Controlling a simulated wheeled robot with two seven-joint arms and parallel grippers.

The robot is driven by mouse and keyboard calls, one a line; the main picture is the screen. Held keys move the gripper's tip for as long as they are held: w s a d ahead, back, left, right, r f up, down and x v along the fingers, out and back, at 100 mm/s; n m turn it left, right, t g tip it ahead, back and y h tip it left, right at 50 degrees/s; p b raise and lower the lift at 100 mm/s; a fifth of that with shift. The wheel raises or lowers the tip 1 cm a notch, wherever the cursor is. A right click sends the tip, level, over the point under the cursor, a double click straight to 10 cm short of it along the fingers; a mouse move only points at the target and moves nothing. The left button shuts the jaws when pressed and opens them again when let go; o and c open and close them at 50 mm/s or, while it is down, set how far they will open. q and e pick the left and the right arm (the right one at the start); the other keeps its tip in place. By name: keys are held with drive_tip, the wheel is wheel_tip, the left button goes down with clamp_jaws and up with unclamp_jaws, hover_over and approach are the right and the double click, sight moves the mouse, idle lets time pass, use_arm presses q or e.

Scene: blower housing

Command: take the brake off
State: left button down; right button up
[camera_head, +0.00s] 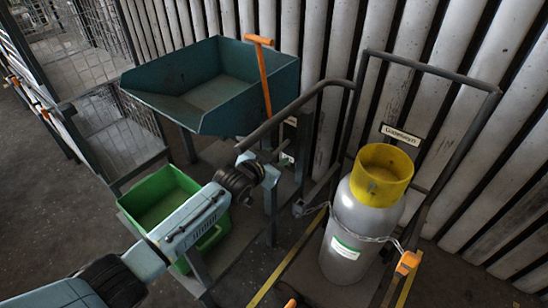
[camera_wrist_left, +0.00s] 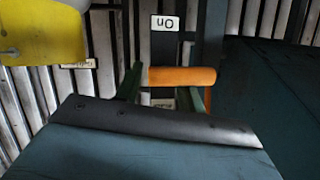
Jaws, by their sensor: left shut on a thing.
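My left gripper (camera_head: 280,165) reaches in from the lower left, between the teal hopper and the gas cylinder's trolley. In the left wrist view its two dark green fingers (camera_wrist_left: 168,82) are closed about an orange handle (camera_wrist_left: 185,76), which lies across the picture between them. A small white plate reading "On" (camera_wrist_left: 165,22), upside down, sits above the handle in that view. In the head view the gripper and wrist hide the handle, so I cannot see which way its lever leans. My right gripper is not in view.
The teal hopper (camera_head: 165,82) with a long orange T-handle (camera_head: 263,70) stands behind my arm. A green bin (camera_head: 210,237) is under it. The yellow-topped gas cylinder (camera_head: 352,228) is chained to a dark trolley frame (camera_head: 430,70) on the right. Ribbed wall panels close off the back.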

use_arm(q)
drive_tip(key=shift+w+a, duration=0.1)
drive_tip(key=shift+a, duration=0.1)
idle(0.6)
drive_tip(key=shift+c, duration=1.5)
unclamp_jaws()
drive_tip(key=p+v, duration=0.4)
drive_tip(key=v, duration=0.9)
drive_tip(key=shift+s, duration=0.25)
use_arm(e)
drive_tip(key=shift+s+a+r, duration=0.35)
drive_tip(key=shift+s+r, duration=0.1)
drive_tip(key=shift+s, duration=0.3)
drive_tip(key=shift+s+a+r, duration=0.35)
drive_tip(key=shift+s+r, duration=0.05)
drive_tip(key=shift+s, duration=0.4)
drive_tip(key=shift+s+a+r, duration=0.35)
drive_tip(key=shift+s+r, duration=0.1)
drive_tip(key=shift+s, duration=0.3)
